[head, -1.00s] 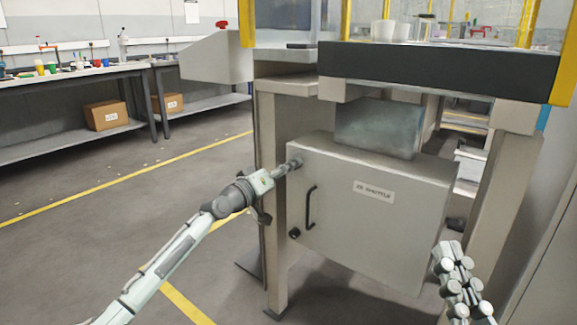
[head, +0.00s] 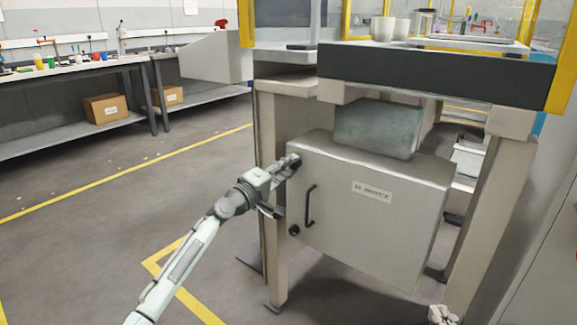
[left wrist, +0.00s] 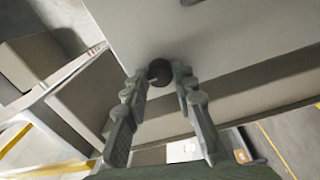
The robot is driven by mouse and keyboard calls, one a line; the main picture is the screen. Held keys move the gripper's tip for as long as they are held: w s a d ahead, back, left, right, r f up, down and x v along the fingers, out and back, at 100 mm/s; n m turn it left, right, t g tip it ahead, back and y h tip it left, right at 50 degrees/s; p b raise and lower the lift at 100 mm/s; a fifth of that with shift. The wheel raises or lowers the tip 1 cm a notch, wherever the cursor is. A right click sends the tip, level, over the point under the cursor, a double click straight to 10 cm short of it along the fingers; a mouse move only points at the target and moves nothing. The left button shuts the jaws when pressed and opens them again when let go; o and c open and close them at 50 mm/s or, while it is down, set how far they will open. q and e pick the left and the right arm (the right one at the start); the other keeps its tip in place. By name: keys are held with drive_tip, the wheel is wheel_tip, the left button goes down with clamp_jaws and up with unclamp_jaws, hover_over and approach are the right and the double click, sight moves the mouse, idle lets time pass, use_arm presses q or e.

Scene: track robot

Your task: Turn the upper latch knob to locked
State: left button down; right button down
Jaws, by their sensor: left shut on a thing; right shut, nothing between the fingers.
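A grey metal cabinet (head: 370,225) with a labelled door hangs under the machine table. The upper latch knob (left wrist: 159,72) is round and dark, at the door's left edge. In the head view it is largely covered by my left gripper (head: 290,163). In the left wrist view my left gripper (left wrist: 162,80) has its fingers on both sides of the upper knob and is shut on it. The lower latch knob (head: 294,230) is black, and a dark bar handle (head: 310,206) stands between the knobs. My right gripper (head: 442,316) is shut and empty, partly cut off at the bottom edge.
The table's left leg (head: 274,200) stands just behind the door's latch edge. The floor in front and left is clear, with yellow lines. Workbenches with cardboard boxes (head: 105,108) are at the back left.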

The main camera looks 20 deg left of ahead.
idle(0.4)
use_arm(q)
drive_tip(key=c, duration=1.2)
unclamp_jaws()
drive_tip(key=v, duration=1.2)
drive_tip(key=shift+s, duration=0.1)
